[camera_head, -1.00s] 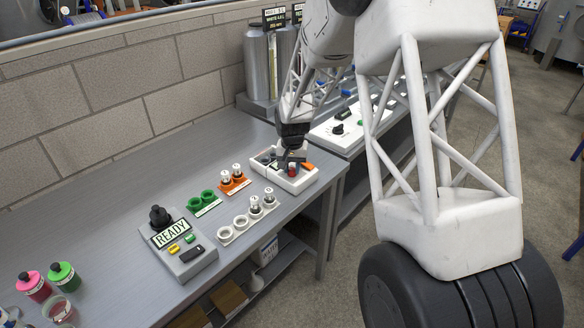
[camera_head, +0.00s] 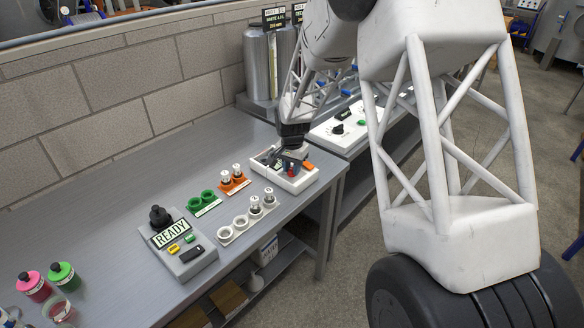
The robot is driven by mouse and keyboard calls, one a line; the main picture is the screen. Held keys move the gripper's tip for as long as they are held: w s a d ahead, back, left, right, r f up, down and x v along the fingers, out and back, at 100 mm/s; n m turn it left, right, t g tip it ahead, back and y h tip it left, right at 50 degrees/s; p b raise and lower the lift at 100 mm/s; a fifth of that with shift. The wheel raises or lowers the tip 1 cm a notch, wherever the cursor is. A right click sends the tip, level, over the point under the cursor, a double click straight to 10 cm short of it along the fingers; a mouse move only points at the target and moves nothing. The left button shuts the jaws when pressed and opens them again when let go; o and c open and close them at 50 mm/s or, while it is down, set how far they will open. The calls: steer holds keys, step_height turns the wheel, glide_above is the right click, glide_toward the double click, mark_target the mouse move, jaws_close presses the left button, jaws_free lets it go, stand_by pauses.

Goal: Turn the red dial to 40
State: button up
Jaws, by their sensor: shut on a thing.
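A white dial panel (camera_head: 297,184) lies near the right end of the grey bench. The red dial (camera_head: 291,170) shows as a small red patch on this panel, mostly covered by my gripper. My gripper (camera_head: 290,164) points down over the panel with its dark fingers at the red dial, shut on it. The dial's scale and pointer are hidden or too small to read. Part of an orange piece (camera_head: 309,165) shows at the panel's right edge.
Orange (camera_head: 234,183) and green (camera_head: 205,203) holders and a white rack (camera_head: 248,220) stand left of the panel. A grey READY box (camera_head: 178,250) is nearer. Steel canisters (camera_head: 258,62) and another white panel (camera_head: 340,132) are behind. Bare bench (camera_head: 100,220) lies at left.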

steer(key=o, duration=0.9)
steer(key=shift+r, duration=0.1)
steer(key=shift+r, duration=3.75)
steer(key=shift+r, duration=0.1)
